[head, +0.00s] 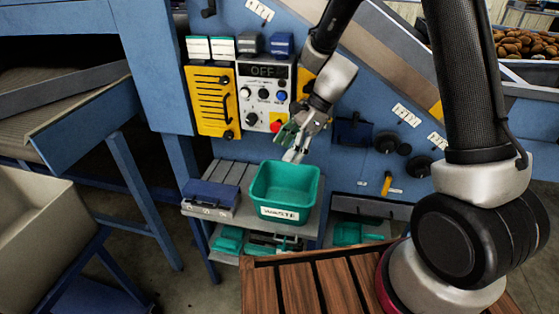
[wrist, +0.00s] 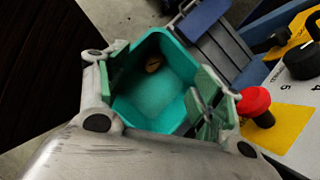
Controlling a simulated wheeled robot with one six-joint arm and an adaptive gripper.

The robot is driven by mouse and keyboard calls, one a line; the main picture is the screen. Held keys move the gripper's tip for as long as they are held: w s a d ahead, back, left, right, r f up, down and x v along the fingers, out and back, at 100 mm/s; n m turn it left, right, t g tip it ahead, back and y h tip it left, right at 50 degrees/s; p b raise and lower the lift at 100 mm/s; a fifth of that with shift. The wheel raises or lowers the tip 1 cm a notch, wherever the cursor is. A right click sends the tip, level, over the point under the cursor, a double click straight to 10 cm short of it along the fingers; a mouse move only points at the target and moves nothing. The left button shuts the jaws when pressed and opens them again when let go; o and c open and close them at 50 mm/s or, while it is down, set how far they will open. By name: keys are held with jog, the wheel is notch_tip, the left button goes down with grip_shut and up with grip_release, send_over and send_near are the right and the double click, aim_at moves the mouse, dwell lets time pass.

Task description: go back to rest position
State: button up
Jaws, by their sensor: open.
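My gripper (head: 292,142) is open and empty in the head view. It hangs above the back of the green waste bin (head: 284,190), in front of the control panel. In the wrist view my gripper (wrist: 160,98) has its fingers apart, with the green bin (wrist: 155,60) between and beyond them. A small brown-yellow potato (wrist: 153,64) lies inside the bin.
The control panel (head: 264,92) reads OFF; its red button (wrist: 254,101) is close to my gripper. A blue box (head: 211,195) sits on the shelf left of the bin. A slatted wooden deck (head: 310,285) lies in front. Potatoes (head: 525,42) fill a hopper at upper right.

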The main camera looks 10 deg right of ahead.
jog(key=shift+d+r, duration=0.3)
jog(key=shift+r, duration=0.15)
jog(key=s+d+r+n+t+h, duration=0.5)
jog(key=s+d+r+n, duration=1.1)
jog(key=s+d+r, duration=0.6)
jog(key=shift+d+t+h, duration=0.3)
jog(key=shift+d+h, duration=0.4)
jog(key=shift+d, duration=0.6)
jog(key=shift+s, duration=0.1)
